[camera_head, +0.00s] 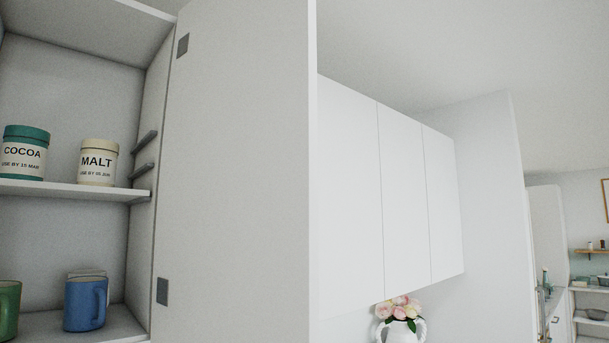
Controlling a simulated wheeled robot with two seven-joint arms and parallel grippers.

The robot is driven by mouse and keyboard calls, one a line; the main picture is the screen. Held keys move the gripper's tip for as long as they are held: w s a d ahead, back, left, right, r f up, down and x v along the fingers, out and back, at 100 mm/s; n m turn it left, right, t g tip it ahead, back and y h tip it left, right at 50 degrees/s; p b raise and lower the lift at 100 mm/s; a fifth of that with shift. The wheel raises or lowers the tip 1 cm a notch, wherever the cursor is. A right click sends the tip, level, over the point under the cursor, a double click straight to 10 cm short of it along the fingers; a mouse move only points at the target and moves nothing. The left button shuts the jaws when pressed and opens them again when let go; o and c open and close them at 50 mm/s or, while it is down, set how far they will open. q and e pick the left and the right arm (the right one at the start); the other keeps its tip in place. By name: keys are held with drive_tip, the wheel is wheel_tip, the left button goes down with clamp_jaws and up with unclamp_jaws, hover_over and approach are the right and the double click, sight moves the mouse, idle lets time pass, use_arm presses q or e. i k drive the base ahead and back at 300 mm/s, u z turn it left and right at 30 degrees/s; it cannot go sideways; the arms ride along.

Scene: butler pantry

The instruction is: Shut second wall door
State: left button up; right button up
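An open white wall door (240,170) stands swung out from a wall cabinet, its inner face towards me. Two grey hinges show on its left side, and its free edge is at the right. The cabinet's inside shelf (60,188) is exposed to its left. Farther right, a row of white wall doors (350,190) is shut; I cannot tell from this view which door counts as second. Neither of my grippers is in view.
On the shelves stand a teal cocoa jar (25,155), a cream malt jar (98,162), a blue mug (85,303) and a partly cut-off green mug (8,310). A white vase with pink flowers (400,320) stands below the shut doors.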

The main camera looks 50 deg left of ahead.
sight(236, 250)
drive_tip(key=z, duration=0.1)
drive_tip(key=i, duration=1.65)
drive_tip(key=u, duration=4)
drive_tip(key=i, duration=0.5)
drive_tip(key=u, duration=0.6)
drive_tip(key=k, duration=0.7)
drive_tip(key=u, duration=0.55)
drive_tip(key=i, duration=0.15)
drive_tip(key=u, duration=0.15)
